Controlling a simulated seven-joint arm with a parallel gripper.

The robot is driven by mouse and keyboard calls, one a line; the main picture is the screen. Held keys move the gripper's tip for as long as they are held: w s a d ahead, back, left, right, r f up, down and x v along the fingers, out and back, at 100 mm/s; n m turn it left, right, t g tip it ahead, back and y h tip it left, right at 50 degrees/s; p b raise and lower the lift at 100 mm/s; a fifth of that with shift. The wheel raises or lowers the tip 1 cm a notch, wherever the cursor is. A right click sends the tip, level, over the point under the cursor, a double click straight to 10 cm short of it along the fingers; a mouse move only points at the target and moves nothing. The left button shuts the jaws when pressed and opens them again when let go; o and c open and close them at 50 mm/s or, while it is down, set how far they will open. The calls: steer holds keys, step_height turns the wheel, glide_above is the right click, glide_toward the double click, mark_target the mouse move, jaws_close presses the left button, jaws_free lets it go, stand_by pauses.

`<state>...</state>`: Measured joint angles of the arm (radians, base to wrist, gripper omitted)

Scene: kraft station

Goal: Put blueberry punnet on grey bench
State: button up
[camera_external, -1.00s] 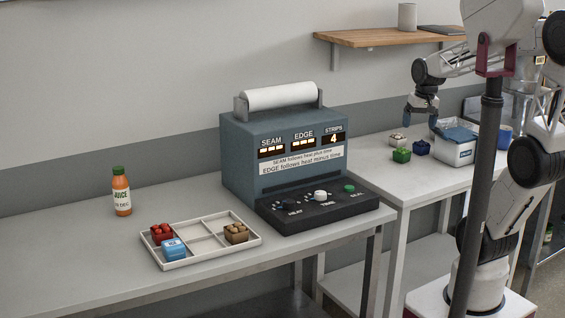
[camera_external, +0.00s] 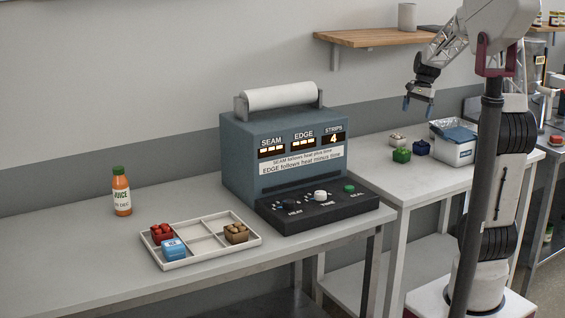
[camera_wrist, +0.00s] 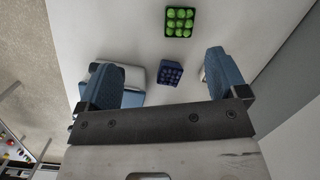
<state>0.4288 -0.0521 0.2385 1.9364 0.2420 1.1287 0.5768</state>
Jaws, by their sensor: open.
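The blueberry punnet (camera_external: 421,148) is a small dark blue box on the right-hand white table, beside the green punnet. In the wrist view the blueberry punnet (camera_wrist: 170,72) shows from above, with dark blue berries, between and below my fingers. My gripper (camera_external: 418,105) is open and empty, well above the punnets. The wrist view shows both blue fingers of my gripper (camera_wrist: 162,65) spread apart. The grey bench (camera_external: 90,240) is on the left; its top carries the sealing machine, a tray and a juice bottle.
The green punnet (camera_external: 401,155) and a pale punnet (camera_external: 397,140) stand close to the blueberry punnet. A white bin (camera_external: 455,152) with blue contents is just right. The sealing machine (camera_external: 285,155) stands between the work areas. The bench's left part is clear.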

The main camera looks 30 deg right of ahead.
mark_target(422, 143)
steer(key=w+d+f+m+y, duration=0.1)
steer(key=w+d+f+m, duration=0.1)
steer(key=d, duration=0.6)
steer(key=w+d+f+m, duration=0.3)
steer(key=w+d+f, duration=0.2)
steer(key=d, duration=0.3)
steer(key=shift+f+y, duration=0.4)
steer(key=shift+f, duration=0.15)
steer(key=shift+a+f, duration=0.1)
steer(key=shift+a, duration=0.05)
steer(key=shift+x, duration=3.3)
steer(key=shift+x, duration=2.55)
steer(key=shift+s, duration=0.1)
